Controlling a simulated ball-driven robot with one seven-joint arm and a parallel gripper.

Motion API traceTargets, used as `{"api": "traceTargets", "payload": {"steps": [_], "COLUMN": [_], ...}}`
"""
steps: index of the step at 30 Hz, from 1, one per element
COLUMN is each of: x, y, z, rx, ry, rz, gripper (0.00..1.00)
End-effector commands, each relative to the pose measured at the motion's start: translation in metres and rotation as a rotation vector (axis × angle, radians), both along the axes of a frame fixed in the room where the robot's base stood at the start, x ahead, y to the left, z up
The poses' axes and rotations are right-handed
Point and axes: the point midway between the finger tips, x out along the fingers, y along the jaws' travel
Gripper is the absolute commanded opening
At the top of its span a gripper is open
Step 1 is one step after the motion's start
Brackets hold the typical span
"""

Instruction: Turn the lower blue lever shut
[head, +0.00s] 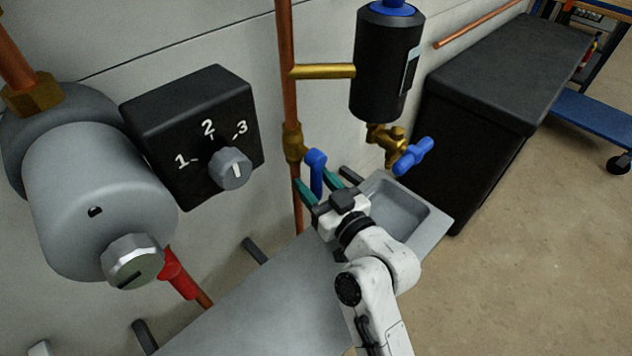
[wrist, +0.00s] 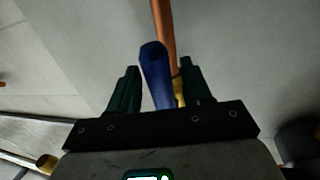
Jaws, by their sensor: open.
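A blue lever (head: 317,172) sits on a brass valve (head: 293,142) on the vertical copper pipe. Its handle hangs down, roughly along the pipe. My gripper (head: 318,188) is at this handle with its teal fingers apart, one on each side. In the wrist view the blue lever (wrist: 154,76) stands between the open fingers (wrist: 158,85), nearer the left one; I cannot tell whether they touch. A second blue lever (head: 413,156) is on a brass tap below the black cylinder, to the right and at about the same picture height.
The black cylinder (head: 385,65) hangs above right of my gripper. A grey basin (head: 432,216) lies below and behind my wrist. A black dial box (head: 195,130) and a grey cylinder (head: 100,190) are on the left.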

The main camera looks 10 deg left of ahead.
Motion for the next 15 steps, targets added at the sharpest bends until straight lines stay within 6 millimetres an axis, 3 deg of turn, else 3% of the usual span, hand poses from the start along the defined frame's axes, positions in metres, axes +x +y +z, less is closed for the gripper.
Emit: {"api": "traceTargets", "payload": {"steps": [6, 15], "x": [0.0002, 0.0001], "y": [0.0003, 0.0001], "z": [0.0000, 0.0000], "rx": [0.000, 0.000], "ry": [0.000, 0.000], "rz": [0.000, 0.000], "gripper": [0.49, 0.21]}}
